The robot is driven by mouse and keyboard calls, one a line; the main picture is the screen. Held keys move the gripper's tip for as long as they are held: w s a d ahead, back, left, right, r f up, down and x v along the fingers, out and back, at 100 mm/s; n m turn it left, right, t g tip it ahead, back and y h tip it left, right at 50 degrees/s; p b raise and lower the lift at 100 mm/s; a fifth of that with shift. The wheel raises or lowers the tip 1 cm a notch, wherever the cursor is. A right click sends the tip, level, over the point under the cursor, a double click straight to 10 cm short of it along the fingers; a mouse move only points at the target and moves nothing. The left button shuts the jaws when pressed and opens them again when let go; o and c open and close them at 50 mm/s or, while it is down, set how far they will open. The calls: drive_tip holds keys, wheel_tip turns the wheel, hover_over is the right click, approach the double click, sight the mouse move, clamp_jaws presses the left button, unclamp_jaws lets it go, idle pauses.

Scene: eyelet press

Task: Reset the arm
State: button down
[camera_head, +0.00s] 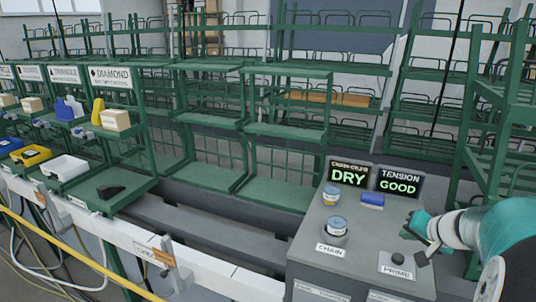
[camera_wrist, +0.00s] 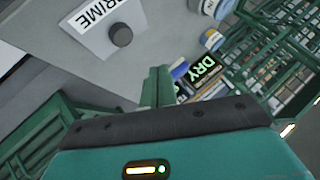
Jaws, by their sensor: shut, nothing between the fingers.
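My gripper (camera_head: 408,230) is at the right of the head view, at the end of my white and teal arm. It hangs above the grey console (camera_head: 305,262), near the dark knob (camera_head: 421,259) by the PRIME label. In the wrist view my green fingers (camera_wrist: 157,82) stand together, shut and empty. The PRIME knob (camera_wrist: 121,34) shows there at upper left, apart from the fingers.
Green racks (camera_head: 208,140) stand behind. Labelled shelves with bins (camera_head: 62,168) are at left.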

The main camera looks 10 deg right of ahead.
drive_tip(key=a+r+n+g+y, duration=0.1)
drive_tip(key=a+r+n, duration=0.2)
drive_tip(key=a, duration=0.8)
drive_tip(key=s+a+n+g, duration=0.1)
drive_tip(key=s+a+n, duration=0.1)
drive_tip(key=s+a, duration=0.5)
drive_tip(key=s+a+r+n+g+h, duration=0.1)
drive_tip(key=s+a+n, duration=0.2)
drive_tip(key=s+a, duration=0.5)
drive_tip(key=a, duration=0.4)
drive_tip(key=shift+s+a+r+n+g, duration=0.15)
drive_tip(key=shift+s+a+n+g, duration=0.15)
drive_tip(key=shift+a, duration=0.1)
drive_tip(key=shift+w, duration=0.1)
idle(0.9)
